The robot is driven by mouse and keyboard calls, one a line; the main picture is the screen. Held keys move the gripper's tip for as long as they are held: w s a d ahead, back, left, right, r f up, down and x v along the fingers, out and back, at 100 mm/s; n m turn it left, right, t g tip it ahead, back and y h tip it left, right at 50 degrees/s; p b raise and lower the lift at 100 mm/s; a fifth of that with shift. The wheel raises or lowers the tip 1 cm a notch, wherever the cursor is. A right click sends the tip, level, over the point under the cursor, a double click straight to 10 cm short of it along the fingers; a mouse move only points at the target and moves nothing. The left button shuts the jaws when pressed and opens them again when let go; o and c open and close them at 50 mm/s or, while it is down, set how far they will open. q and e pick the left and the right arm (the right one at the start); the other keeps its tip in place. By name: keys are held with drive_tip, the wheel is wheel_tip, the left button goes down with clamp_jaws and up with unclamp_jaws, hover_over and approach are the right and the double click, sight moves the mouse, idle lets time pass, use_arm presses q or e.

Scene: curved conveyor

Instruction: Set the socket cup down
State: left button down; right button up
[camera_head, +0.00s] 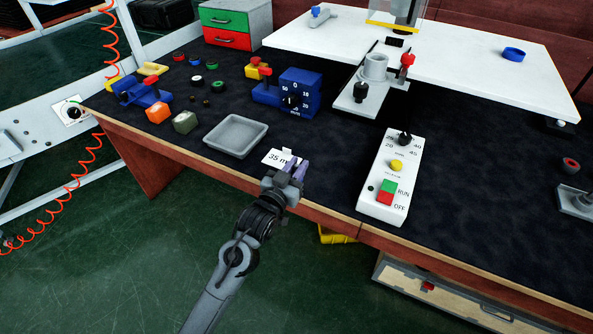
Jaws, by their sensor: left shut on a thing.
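My left gripper (293,164) reaches in from the bottom, above the front edge of the bench, beside a white card marked "35 m…" (271,157). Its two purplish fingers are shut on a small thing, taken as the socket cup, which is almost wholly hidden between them. I cannot tell its shape or whether it touches the bench. An empty grey tray (236,136) lies to the left of the gripper. My right gripper is not in view.
A white control box (385,165) with RUN and OFF buttons stands right of the gripper. Behind are a blue dial block (300,92) and a grey fixture (358,101) with an upright cylinder. Several coloured parts lie at the left. The dark bench at right is mostly clear.

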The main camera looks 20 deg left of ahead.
use_arm(q)
drive_tip(key=s+d+r+p, duration=0.4)
drive_tip(key=d+r, duration=0.3)
drive_tip(key=d, duration=0.3)
drive_tip(key=s+a+r+n+y+p, duration=0.1)
drive_tip(key=s+a+r+p, duration=0.1)
drive_tip(key=s+a+p, duration=1.05)
drive_tip(key=s+r+p, duration=0.3)
drive_tip(key=r+p, duration=2.8)
drive_tip(key=p, duration=0.7)
drive_tip(key=shift+s+d+y, duration=0.15)
drive_tip(key=shift+d+y, duration=0.25)
drive_tip(key=shift+d, duration=0.05)
